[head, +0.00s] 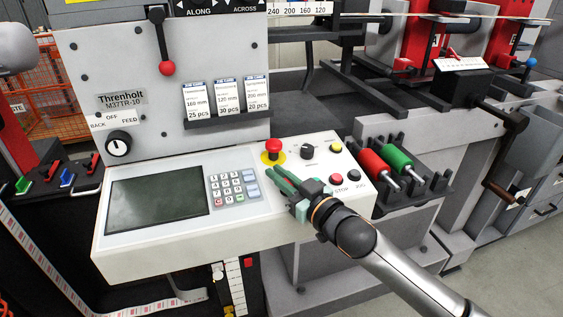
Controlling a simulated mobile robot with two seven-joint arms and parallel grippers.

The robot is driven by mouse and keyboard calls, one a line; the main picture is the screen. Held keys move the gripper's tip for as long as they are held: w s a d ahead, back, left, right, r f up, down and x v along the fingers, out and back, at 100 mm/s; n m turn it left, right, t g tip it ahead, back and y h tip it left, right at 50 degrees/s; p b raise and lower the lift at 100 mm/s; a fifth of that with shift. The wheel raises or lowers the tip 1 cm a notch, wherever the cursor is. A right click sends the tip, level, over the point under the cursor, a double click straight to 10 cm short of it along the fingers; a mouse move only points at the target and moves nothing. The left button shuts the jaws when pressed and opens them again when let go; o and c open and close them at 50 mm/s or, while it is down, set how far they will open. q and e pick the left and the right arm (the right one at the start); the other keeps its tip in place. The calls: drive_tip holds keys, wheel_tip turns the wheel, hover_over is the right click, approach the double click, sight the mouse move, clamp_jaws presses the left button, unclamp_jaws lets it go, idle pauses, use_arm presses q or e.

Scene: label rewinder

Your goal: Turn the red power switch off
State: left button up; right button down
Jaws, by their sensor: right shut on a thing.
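My right gripper (276,181) reaches in from the lower right over the sloped white control panel (160,249). Its green fingers are low at the panel face, just below the red mushroom button (273,146) on its yellow base. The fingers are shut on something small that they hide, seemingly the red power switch. I cannot see the switch itself or its position. My left gripper is not in view.
Close to the right gripper are a black rotary knob (307,151), a yellow button (335,148) and a red stop button (336,179). A keypad (232,187) and dark screen (157,201) lie left. A black rack (405,198) holds red and green rollers at right.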

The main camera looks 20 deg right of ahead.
drive_tip(key=shift+r+n+y+p, duration=0.1)
drive_tip(key=shift+n+y+p, duration=0.3)
drive_tip(key=shift+y, duration=0.1)
drive_tip(key=shift+a+g, duration=0.1)
drive_tip(key=shift+g, duration=0.2)
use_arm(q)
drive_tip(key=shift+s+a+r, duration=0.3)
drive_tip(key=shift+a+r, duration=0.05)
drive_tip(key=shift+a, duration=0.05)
use_arm(e)
drive_tip(key=shift+y, duration=0.3)
drive_tip(key=c, duration=0.9)
unclamp_jaws()
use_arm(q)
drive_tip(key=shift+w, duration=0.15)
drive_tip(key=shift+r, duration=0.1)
use_arm(e)
drive_tip(key=shift+s, duration=0.15)
drive_tip(key=shift+v, duration=6.15)
